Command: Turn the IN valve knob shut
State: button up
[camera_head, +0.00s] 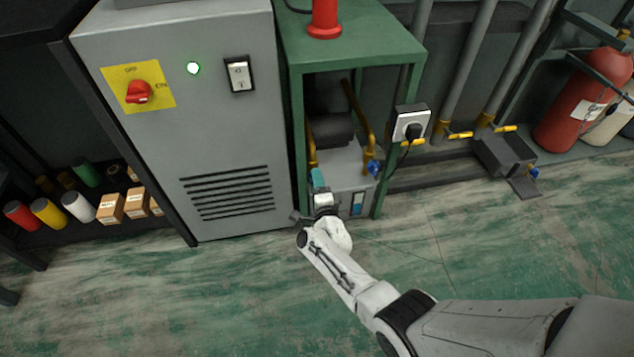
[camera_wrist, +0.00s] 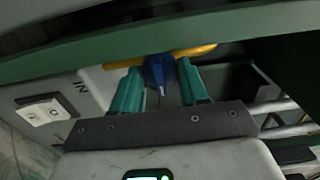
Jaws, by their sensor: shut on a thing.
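The blue IN valve knob (camera_wrist: 158,70) sits between my gripper's teal fingers in the wrist view, below a yellow pipe. An "IN" label (camera_wrist: 80,87) shows on the pale panel to its left. My gripper (camera_wrist: 160,80) is shut on the knob, a finger on each side. In the head view my gripper (camera_head: 318,180) is at the left front of the grey unit (camera_head: 348,168) inside the green frame, and it hides the IN knob there. A second blue knob (camera_head: 374,167) shows at the unit's right.
The green frame (camera_head: 295,120) surrounds the unit closely, and its edge crosses the top of the wrist view. A grey cabinet (camera_head: 190,120) stands to the left. A cable hangs from a socket box (camera_head: 411,120) to the right. The green floor (camera_head: 200,300) in front is clear.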

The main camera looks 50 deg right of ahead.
jog(key=shift+n, duration=1.5)
jog(key=o, duration=1.1)
jog(key=shift+c, duration=0.2)
jog(key=p+v, duration=0.5)
jog(key=v, duration=0.6)
jog(key=shift+w, duration=0.1)
